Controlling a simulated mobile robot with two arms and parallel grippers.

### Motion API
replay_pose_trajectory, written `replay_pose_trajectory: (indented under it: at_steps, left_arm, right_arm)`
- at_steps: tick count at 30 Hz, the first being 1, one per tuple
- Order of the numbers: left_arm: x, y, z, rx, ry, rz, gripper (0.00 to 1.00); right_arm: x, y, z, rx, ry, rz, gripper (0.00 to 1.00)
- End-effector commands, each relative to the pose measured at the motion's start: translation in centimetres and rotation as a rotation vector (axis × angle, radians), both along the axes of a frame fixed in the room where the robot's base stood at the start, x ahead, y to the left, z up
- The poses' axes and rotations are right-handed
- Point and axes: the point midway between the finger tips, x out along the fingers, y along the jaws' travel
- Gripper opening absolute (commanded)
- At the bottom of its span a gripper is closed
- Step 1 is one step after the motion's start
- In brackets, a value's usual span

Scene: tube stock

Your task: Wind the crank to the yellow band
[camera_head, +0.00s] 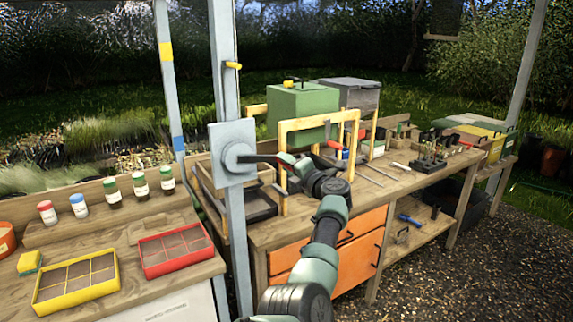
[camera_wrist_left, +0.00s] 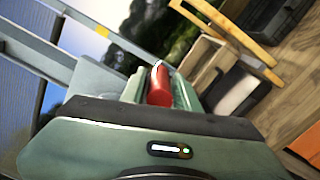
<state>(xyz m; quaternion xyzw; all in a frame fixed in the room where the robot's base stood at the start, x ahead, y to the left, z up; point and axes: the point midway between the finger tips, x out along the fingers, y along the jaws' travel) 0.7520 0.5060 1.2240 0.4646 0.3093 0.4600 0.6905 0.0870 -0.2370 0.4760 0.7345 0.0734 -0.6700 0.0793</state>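The crank's grey box (camera_head: 231,152) is fixed to a grey post, with a dark crank arm (camera_head: 262,158) pointing right from its hub. The crank's red handle (camera_wrist_left: 159,84) shows in the left wrist view. My left gripper (camera_head: 292,166) is at the crank arm's outer end, its fingers on both sides of the handle and seemingly shut on it. The yellow band (camera_head: 166,51) is high on a thin grey pole left of the post. A blue band (camera_head: 178,143) is lower on that pole. A yellow peg (camera_head: 233,66) sticks out of the post above the box. My right gripper is not in view.
A workbench (camera_head: 410,178) with wooden frames, a green box (camera_head: 302,109) and tools stands behind and right of the post. At left a bench holds a red tray (camera_head: 176,250), a yellow tray (camera_head: 77,281) and several small bottles. Gravel floor lies at right.

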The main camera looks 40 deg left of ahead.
Motion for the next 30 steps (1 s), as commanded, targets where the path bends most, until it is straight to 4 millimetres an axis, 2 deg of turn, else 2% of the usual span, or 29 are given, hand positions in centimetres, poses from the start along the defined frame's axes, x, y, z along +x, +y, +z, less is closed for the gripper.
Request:
replay_pose_trajectory:
  at_steps: [11, 14, 24, 30]
  left_arm:
    - [-0.1, -0.1, -0.1, -0.001, -0.001, 0.002, 0.45]
    - [-0.3, -0.9, -0.2, -0.001, -0.001, 0.001, 0.45]
    - [-2.4, -6.0, -0.4, -0.003, -0.002, -0.001, 0.45]
    - [-2.9, -7.2, -0.2, 0.000, 0.000, 0.001, 0.45]
  right_arm:
    - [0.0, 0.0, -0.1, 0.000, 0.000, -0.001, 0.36]
    - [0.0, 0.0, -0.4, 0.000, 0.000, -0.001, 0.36]
    - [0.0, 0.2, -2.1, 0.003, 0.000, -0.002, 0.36]
    - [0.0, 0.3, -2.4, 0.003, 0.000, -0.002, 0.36]
